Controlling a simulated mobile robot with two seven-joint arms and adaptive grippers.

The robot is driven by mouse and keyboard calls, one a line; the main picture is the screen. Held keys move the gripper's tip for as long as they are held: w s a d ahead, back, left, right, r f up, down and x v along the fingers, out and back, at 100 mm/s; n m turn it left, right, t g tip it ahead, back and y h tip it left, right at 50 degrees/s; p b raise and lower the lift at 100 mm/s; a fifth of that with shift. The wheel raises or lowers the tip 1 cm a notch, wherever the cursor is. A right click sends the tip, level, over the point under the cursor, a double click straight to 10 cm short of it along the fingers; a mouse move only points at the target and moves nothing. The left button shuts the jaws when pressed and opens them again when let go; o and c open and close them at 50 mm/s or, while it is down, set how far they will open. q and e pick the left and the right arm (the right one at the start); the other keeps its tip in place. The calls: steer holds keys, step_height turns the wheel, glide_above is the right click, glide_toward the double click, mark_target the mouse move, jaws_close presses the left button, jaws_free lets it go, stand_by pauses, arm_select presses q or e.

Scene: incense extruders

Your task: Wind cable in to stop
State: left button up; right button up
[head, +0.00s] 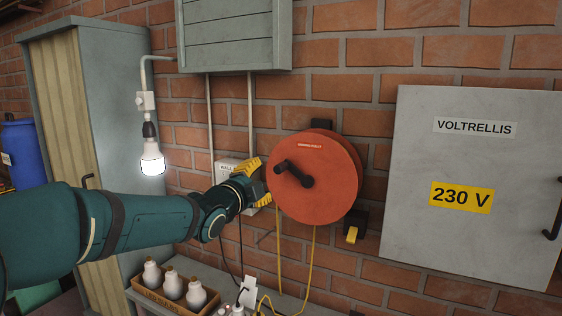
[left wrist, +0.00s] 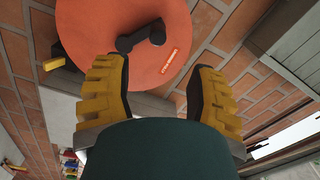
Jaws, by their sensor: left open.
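An orange-red cable reel (head: 312,190) is mounted on the brick wall. A black crank handle (head: 296,173) sticks out from its face. Yellow cable (head: 313,250) hangs from below the reel to the shelf. My left gripper (head: 262,182) is at the left side of the reel, with its yellow fingers open. In the left wrist view the reel (left wrist: 110,25) and its crank handle (left wrist: 142,38) lie beyond the open fingers (left wrist: 158,85), with nothing between the fingers. The handle is apart from the gripper. My right gripper is not in view.
A grey cabinet marked 230 V (head: 470,240) is on the wall at right. A lit bulb (head: 152,160) hangs at left. A wall box (head: 228,165) is behind my gripper.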

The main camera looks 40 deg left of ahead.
mark_target(277, 170)
arm_select(q)
steer(key=w+a+n+p, duration=0.1)
steer(key=w+n, duration=0.3)
steer(key=w+a+n+p, duration=0.1)
steer(key=w+n+p, duration=0.1)
steer(key=w+n, duration=0.1)
steer(key=w+a+n+p, duration=0.1)
steer(key=w+n, duration=0.3)
steer(key=n, duration=0.1)
steer(key=shift+w+a+f+n+p, duration=0.1)
steer(key=shift+w+a+n+p, duration=0.2)
steer(key=shift+a+n+p, duration=0.1)
stand_by(0.3)
jaws_close()
